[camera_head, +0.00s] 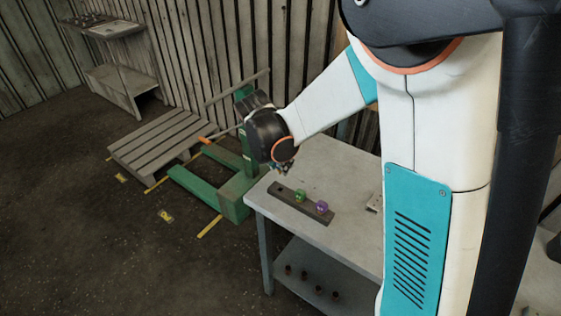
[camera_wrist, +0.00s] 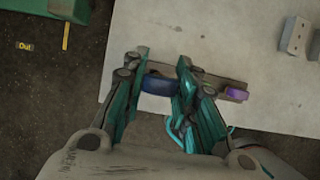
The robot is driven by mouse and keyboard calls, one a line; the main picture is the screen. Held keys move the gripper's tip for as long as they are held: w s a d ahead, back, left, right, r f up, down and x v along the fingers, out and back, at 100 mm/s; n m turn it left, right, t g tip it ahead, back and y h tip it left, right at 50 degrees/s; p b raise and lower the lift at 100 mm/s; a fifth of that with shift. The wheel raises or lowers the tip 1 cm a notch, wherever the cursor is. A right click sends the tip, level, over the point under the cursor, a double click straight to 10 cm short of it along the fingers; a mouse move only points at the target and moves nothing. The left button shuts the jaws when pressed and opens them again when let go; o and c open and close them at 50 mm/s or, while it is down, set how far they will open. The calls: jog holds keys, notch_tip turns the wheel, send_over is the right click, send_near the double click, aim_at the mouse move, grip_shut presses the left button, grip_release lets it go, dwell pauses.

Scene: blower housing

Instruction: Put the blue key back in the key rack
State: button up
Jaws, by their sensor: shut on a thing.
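The blue key (camera_wrist: 158,85) sits between the fingers of my gripper (camera_wrist: 161,72) in the wrist view, and the gripper is shut on it. In the head view my gripper (camera_head: 282,170) is above the left end of the dark key rack (camera_head: 284,191). The rack lies on the table and holds a green key (camera_head: 300,195) and a purple key (camera_head: 321,207). The rack's left end looks empty. I cannot tell whether the blue key touches the rack.
The grey table (camera_head: 340,163) has free room behind the rack. A pale block with holes (camera_head: 375,202) stands right of it. Several small dark items (camera_head: 319,290) are on the lower shelf. A green pallet lifter (camera_head: 230,198) and a wooden pallet (camera_head: 160,140) stand left.

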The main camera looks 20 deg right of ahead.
aim_at(282, 187)
jog(key=shift+f, duration=0.1)
jog(key=shift+f+b, duration=2.85)
jog(key=shift+f, duration=1.25)
jog(key=shift+o, duration=0.2)
jog(key=shift+s+f+b, duration=0.4)
jog(key=shift+f+b, duration=0.15)
jog(key=shift+b, duration=0.1)
jog(key=o, duration=0.9)
jog(key=shift+c, duration=0.2)
jog(key=shift+o, duration=0.9)
jog(key=shift+w+f, duration=0.25)
jog(key=shift+w, duration=0.15)
jog(key=shift+s+r, duration=0.1)
jog(key=shift+r, duration=0.1)
jog(key=shift+a+r, duration=0.1)
jog(key=shift+r, duration=0.15)
